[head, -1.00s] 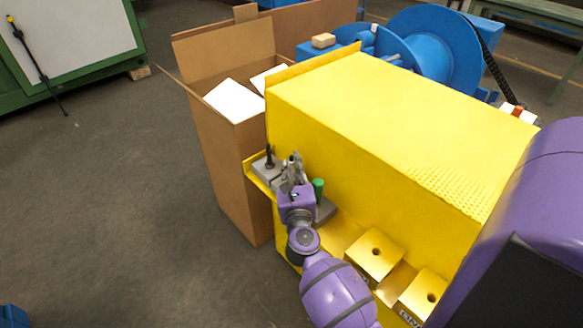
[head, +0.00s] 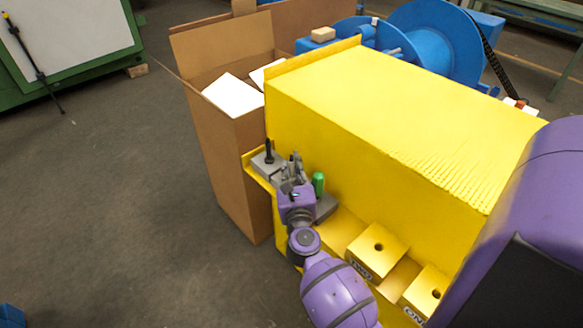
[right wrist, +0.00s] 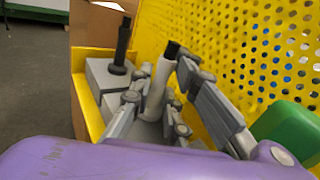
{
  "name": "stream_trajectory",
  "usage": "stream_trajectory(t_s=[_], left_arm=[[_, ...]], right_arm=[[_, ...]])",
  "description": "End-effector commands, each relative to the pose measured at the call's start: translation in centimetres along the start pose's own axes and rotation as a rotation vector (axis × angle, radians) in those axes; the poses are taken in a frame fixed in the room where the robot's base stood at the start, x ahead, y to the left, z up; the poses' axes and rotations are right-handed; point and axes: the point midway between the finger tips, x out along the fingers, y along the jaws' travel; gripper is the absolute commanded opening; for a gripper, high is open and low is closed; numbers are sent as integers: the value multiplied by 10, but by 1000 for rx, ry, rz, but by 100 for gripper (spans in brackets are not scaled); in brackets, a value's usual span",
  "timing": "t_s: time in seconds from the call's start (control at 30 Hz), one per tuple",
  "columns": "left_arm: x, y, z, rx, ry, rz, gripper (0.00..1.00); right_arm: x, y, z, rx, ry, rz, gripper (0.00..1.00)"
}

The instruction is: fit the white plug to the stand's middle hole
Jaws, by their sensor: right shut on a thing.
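The grey stand (head: 263,170) sits on a ledge along the side of the yellow housing. A black plug (head: 268,150) stands upright at its far end, and a green plug (head: 318,183) stands at its near end. My right gripper (head: 296,168) is over the stand between these two. In the right wrist view its fingers are shut on the white plug (right wrist: 158,88), a pale cylinder with a dark top, held nearly upright and slightly tilted. Its lower end is over the stand's block; the fingers hide the hole, so I cannot tell whether it is seated. My left gripper is out of view.
The yellow housing's perforated wall (right wrist: 235,45) rises close beside my right gripper. An open cardboard box (head: 225,150) stands just beyond the ledge. Yellow blocks with holes (head: 378,247) lie nearer on the ledge.

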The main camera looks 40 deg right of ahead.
Motion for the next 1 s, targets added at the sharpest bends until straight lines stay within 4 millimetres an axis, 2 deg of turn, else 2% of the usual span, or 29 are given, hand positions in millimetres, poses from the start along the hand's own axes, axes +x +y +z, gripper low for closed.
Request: stream_trajectory(t_s=[0.03,0.07,0.23,0.5,0.63,0.77,1.0], left_arm=[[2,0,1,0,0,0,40],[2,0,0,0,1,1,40],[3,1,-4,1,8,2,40],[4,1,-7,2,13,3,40],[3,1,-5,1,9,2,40],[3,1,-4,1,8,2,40],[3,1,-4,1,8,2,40]], right_arm=[[0,0,-2,0,0,0,0],[0,0,-2,0,-1,0,17],[0,0,0,0,-1,0,38],[0,0,-1,0,0,0,38],[-8,0,-2,0,1,0,38],[-30,0,-3,1,3,-1,38],[-82,0,-2,-1,3,0,38]])
